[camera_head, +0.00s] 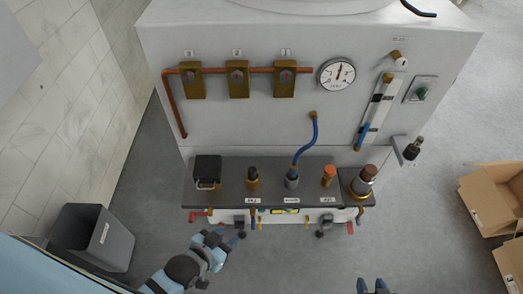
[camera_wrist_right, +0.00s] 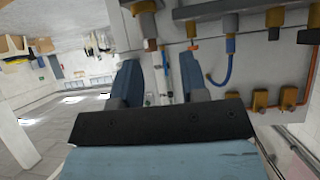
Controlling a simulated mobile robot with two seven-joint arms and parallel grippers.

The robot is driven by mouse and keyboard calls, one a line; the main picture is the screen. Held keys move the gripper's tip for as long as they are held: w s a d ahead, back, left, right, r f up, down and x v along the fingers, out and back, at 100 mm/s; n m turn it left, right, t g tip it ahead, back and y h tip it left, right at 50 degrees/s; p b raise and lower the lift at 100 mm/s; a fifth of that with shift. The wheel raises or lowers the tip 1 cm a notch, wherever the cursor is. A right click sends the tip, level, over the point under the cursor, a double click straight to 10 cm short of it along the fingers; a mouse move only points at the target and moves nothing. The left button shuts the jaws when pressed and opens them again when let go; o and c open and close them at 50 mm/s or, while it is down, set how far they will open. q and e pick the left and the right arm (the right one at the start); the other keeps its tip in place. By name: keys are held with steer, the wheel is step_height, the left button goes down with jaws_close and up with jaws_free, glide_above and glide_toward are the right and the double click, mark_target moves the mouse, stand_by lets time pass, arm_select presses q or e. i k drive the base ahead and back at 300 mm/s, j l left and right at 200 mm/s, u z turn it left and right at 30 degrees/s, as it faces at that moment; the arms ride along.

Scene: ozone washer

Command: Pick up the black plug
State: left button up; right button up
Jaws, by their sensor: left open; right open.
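Two black plug-like pieces show in the head view. One is a black-topped piece (camera_head: 252,173) in a brass fitting on the dark shelf (camera_head: 272,199). The other is a black piece with a brown top (camera_head: 413,149) in a small holder (camera_head: 401,151) on the machine's right side. I cannot tell which is the black plug. My left gripper (camera_head: 222,242) is open just in front of the shelf's left half. My right gripper (camera_head: 371,286) is open at the bottom edge, apart from both pieces. Its fingers also show spread and empty in the right wrist view (camera_wrist_right: 160,75).
The shelf also carries a black box (camera_head: 207,169), a grey fitting with a blue hose (camera_head: 314,130), an orange-topped fitting (camera_head: 328,172) and a large brown-topped brass fitting (camera_head: 365,181). A grey bin (camera_head: 95,238) stands left; cardboard boxes (camera_head: 492,200) lie right. Floor between is clear.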

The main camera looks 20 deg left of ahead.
mark_target(253, 171)
steer(key=j, duration=1.85)
steer(key=k, duration=0.05)
